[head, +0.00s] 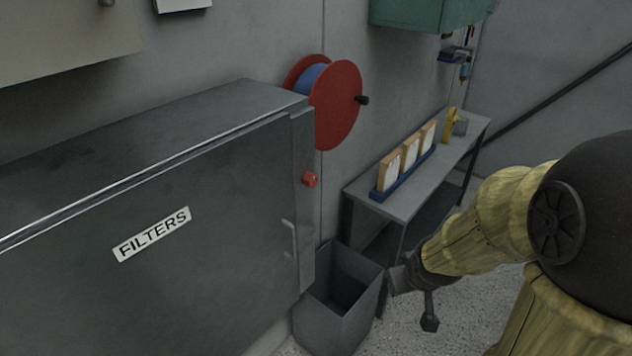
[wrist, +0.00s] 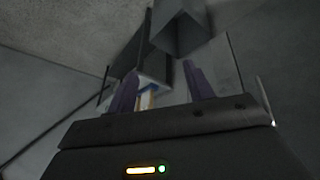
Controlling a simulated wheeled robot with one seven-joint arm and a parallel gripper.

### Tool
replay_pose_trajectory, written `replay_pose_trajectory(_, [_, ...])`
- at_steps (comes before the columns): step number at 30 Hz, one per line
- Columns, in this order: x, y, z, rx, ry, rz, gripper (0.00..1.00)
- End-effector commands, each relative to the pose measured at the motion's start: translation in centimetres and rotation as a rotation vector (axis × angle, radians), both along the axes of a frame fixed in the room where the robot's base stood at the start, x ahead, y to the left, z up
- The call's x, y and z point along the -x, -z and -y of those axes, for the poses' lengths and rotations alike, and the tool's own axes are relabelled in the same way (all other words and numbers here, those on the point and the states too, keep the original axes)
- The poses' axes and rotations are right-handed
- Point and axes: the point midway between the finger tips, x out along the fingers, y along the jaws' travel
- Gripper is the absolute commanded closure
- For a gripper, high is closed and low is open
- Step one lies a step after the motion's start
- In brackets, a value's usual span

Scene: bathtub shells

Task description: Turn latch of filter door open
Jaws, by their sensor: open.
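The filter cabinet has a grey door (head: 215,235) with a white FILTERS label (head: 152,234); it looks closed. A red knob (head: 310,180), which looks like the latch, sits on the strip at the door's right edge. A thin grey bar handle (head: 290,238) is on the door below it. My gripper (head: 402,278) is to the right of the door, low beside the bin and apart from the knob and handle. In the wrist view its two purple fingers (wrist: 160,80) stand apart with nothing held. The knob cannot be made out there.
An open grey bin (head: 338,325) stands on the floor between door and gripper. A grey bench (head: 400,200) behind holds framed filters in a blue rack (head: 403,172). A red hose reel (head: 336,103) and a green wall cabinet (head: 425,14) hang on the wall.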

Motion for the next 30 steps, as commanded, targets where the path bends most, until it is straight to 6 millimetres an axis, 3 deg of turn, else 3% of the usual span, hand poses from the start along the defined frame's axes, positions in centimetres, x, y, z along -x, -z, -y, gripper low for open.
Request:
replay_pose_trajectory(6, [-7.2,-1.3,0.2,0.08,-0.326,0.282,0.48])
replay_pose_trajectory(13, [-11.4,-3.6,-2.4,0.059,-0.669,0.604,0.48])
replay_pose_trajectory(18, [-11.8,-6.0,-4.6,-0.02,-0.884,0.871,0.48])
replay_pose_trajectory(24, [-10.2,-8.8,-5.9,-0.131,-1.032,1.126,0.48])
replay_pose_trajectory(30, [-9.5,-9.6,-6.1,-0.162,-1.064,1.193,0.48])
